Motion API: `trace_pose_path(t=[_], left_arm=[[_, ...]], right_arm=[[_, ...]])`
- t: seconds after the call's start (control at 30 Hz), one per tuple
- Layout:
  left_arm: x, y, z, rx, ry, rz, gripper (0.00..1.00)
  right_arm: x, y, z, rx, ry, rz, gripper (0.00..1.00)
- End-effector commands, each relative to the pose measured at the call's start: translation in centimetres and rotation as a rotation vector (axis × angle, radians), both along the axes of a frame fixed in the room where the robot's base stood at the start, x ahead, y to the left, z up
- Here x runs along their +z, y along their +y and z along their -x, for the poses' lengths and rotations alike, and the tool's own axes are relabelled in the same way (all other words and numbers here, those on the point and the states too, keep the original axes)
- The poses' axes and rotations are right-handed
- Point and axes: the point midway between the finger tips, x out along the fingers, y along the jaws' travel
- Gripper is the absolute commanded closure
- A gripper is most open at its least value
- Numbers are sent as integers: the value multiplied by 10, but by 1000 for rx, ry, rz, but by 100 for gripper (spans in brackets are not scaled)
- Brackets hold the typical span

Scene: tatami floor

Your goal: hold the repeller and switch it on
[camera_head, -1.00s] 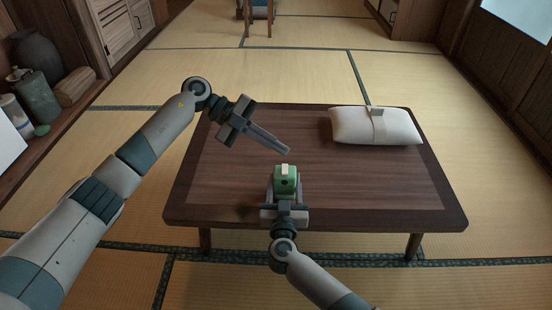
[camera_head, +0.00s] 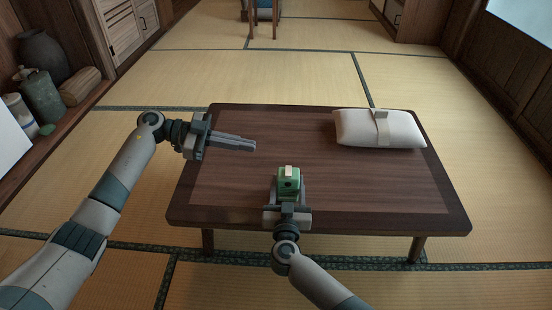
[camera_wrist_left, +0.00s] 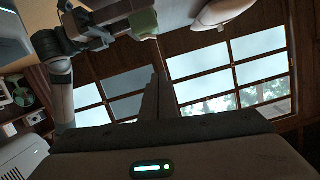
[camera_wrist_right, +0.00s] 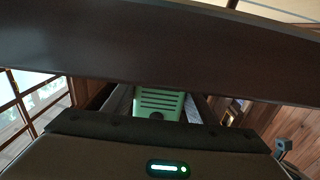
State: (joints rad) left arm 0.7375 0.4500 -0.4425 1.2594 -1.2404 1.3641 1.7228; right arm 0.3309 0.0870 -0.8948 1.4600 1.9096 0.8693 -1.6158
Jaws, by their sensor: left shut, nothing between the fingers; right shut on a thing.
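The repeller (camera_head: 289,183) is a small green box with a pale piece on top and a dark round spot on its near face. My right gripper (camera_head: 288,190) is shut on it over the front part of the table. In the right wrist view the repeller (camera_wrist_right: 158,104) shows its slotted green side between the fingers. My left gripper (camera_head: 250,145) is shut and empty, to the left of and beyond the repeller, with its fingers pointing right. In the left wrist view the repeller (camera_wrist_left: 143,24) shows at the top, apart from the left fingers (camera_wrist_left: 154,95).
The low wooden table (camera_head: 390,195) is mostly bare. A white pillow-like bundle with a band (camera_head: 360,128) lies at its back right. Tatami floor surrounds the table.

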Motion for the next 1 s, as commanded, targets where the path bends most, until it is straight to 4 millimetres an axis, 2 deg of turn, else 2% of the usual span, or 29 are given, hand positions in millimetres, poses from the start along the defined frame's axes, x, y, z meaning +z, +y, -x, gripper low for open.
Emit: trace_pose_path(t=[0.17,0.37,0.8,1.0], left_arm=[[-1,-6,0,-1,-1,0,100],[-6,-25,-1,-2,-1,2,100],[-24,-99,-3,-2,0,2,100],[-50,-98,-8,-1,1,0,100]], right_arm=[[0,0,0,0,0,0,74],[0,0,0,0,0,0,74],[0,0,0,0,0,0,74],[0,0,0,0,0,0,74]])
